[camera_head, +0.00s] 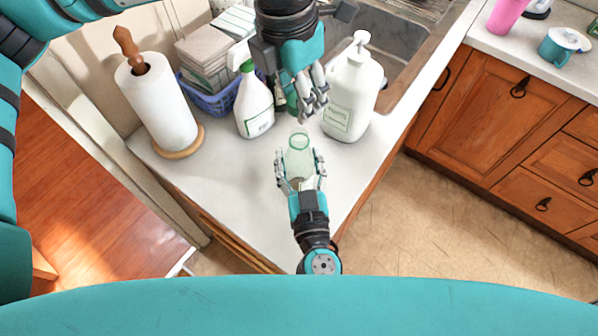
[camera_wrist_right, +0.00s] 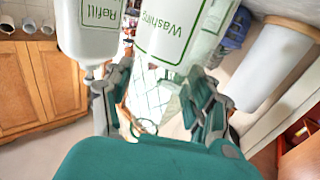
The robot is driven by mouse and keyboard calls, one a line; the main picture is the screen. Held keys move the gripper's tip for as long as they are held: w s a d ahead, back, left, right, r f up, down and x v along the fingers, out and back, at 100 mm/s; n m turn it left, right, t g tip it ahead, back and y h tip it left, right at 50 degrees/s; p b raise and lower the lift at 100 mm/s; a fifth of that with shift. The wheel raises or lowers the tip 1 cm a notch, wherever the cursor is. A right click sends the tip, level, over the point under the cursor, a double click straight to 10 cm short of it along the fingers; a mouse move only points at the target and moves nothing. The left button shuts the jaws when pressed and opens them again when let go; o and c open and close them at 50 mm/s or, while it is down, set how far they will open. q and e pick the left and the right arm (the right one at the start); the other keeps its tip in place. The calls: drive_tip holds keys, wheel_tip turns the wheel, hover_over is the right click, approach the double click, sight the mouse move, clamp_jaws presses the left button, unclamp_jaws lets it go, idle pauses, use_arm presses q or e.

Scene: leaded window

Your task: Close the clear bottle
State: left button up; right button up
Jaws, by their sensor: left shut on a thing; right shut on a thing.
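The clear bottle (camera_head: 299,145), greenish and see-through, stands upright over the counter with its round open mouth showing. My right gripper (camera_head: 300,172) is shut around its lower body; the bottle also shows, faintly, between the fingers in the right wrist view (camera_wrist_right: 152,95). Whether its base touches the counter is hidden. My left gripper (camera_head: 314,102) is above and beyond the bottle's mouth, fingers pointing down, apart from the bottle. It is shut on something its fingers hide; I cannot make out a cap.
A white pump jug (camera_head: 352,95) stands close right of my left gripper. A spray bottle (camera_head: 254,105), a blue basket (camera_head: 212,98) and a paper towel roll (camera_head: 158,100) stand to the left. The sink (camera_head: 395,35) is behind. The counter's front (camera_head: 235,190) is clear.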

sight(299, 134)
clamp_jaws()
use_arm(q)
drive_tip(key=shift+f, duration=2.5)
drive_tip(key=shift+f, duration=0.9)
drive_tip(key=shift+f, duration=0.55)
